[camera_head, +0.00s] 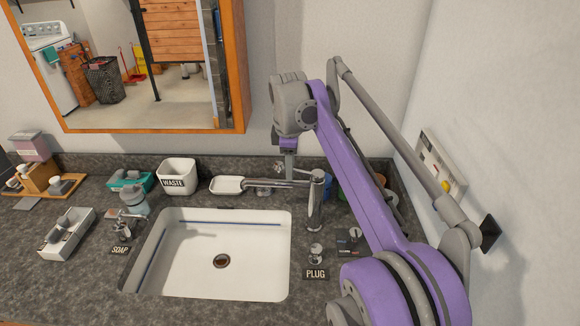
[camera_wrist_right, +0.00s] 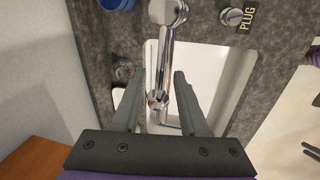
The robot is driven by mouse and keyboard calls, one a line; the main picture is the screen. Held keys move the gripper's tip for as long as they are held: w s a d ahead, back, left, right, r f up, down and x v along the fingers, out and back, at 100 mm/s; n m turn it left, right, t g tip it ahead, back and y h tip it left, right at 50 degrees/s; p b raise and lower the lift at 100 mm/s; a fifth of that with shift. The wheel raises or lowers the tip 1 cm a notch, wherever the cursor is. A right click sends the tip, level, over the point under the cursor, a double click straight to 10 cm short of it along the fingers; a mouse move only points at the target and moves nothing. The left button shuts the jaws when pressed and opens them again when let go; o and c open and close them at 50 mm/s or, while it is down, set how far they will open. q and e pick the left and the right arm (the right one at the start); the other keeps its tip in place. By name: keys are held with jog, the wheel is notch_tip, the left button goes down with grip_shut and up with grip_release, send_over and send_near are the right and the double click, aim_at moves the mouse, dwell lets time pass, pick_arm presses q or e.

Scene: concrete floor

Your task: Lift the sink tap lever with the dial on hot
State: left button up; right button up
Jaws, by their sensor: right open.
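The chrome sink tap (camera_head: 316,205) stands at the back right of the white sink (camera_head: 190,275), its long arm reaching left. The lever cannot be told apart from the spout. A small dial (camera_head: 354,235) with a coloured label sits right of the tap; its setting is too small to read. My right gripper (camera_head: 289,170) is above the tap's long arm near the back wall, fingers pointing down. In the right wrist view my gripper (camera_wrist_right: 160,76) is open, with the chrome tap (camera_wrist_right: 168,60) showing between its fingers; contact cannot be told. My left gripper is out of view.
A PLUG knob (camera_head: 316,254) is in front of the tap. A WASTE bin (camera_head: 177,174), a white soap dish (camera_head: 227,185) and a SOAP dispenser (camera_head: 124,226) stand around the sink. A wood-framed mirror (camera_head: 246,75) hangs behind; a wall panel (camera_head: 440,165) is at right.

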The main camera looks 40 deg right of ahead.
jog(key=shift+f, duration=0.15)
jog(key=shift+c, duration=0.2)
grip_shut()
dwell(1.2)
